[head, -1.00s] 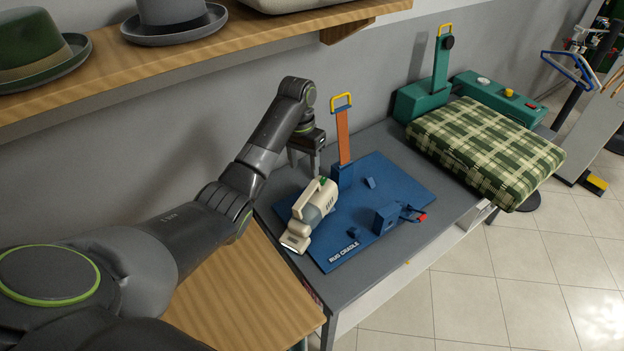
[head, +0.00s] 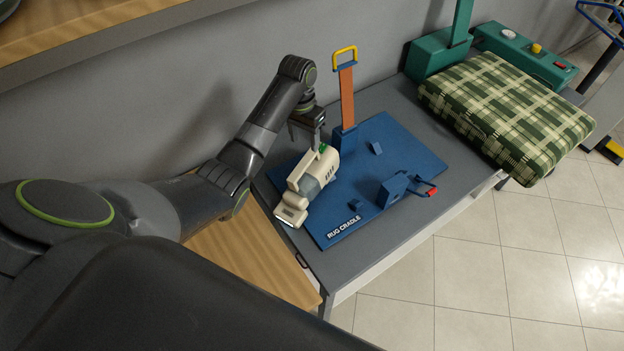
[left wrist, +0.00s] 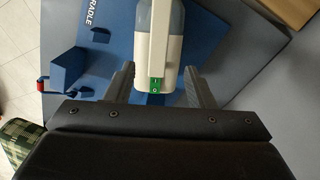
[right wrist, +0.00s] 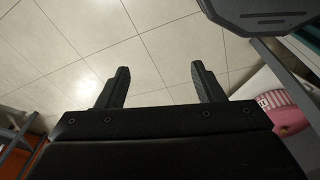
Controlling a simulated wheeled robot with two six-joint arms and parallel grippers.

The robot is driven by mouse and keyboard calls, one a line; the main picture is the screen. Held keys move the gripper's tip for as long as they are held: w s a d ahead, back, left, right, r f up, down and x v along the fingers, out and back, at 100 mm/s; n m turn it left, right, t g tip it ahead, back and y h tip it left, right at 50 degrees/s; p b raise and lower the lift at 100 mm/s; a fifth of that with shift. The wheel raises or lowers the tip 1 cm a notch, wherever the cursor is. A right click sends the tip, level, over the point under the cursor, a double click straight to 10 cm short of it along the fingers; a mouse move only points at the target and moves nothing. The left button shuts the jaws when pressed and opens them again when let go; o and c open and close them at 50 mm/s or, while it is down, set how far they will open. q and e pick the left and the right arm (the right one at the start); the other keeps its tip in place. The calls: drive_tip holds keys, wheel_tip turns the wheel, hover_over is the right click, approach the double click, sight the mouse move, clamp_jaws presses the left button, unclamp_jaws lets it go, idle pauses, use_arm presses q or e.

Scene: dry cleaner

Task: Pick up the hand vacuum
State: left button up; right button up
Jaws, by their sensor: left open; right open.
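The hand vacuum (head: 311,182) is cream and grey with a green switch area at its back end. It lies on the left part of a blue board marked RUG CRADLE (head: 398,150). My left gripper (head: 306,140) is open, pointing down close to the vacuum's back end. In the left wrist view, the vacuum's end with the green switch (left wrist: 156,84) appears between the two spread fingers (left wrist: 158,90), with a gap on each side. Whether the fingers are level with it or above it I cannot tell. My right gripper (right wrist: 160,76) is open and empty over the tiled floor.
The board has an upright orange strap post with a yellow handle (head: 346,90) close beside my left gripper, and a blue block with a red-tipped lever (head: 410,187). A green plaid cushion (head: 505,112) lies farther right. A wooden surface (head: 245,255) adjoins the grey table (head: 345,270).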

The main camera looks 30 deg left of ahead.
sight(305, 160)
use_arm(q)
drive_tip(key=shift+s+d+f+b, duration=0.1)
drive_tip(key=shift+s+f+b, duration=0.25)
drive_tip(key=shift+f, duration=0.2)
drive_tip(key=shift+f+b, duration=0.3)
drive_tip(key=shift+b, duration=0.05)
drive_tip(key=shift+w+f, duration=0.1)
drive_tip(key=f+b, duration=0.2)
drive_tip(key=b, duration=0.1)
drive_tip(key=f+b, duration=0.3)
drive_tip(key=b, duration=0.1)
drive_tip(key=shift+s+d, duration=0.2)
use_arm(e)
wheel_tip(305, 160, down, 9)
drive_tip(key=s, duration=0.1)
drive_tip(key=shift+d, duration=0.35)
use_arm(q)
clamp_jaws()
use_arm(e)
drive_tip(key=shift+s+a, duration=0.15)
drive_tip(key=shift+s, duration=0.05)
use_arm(q)
drive_tip(key=shift+r, duration=0.1)
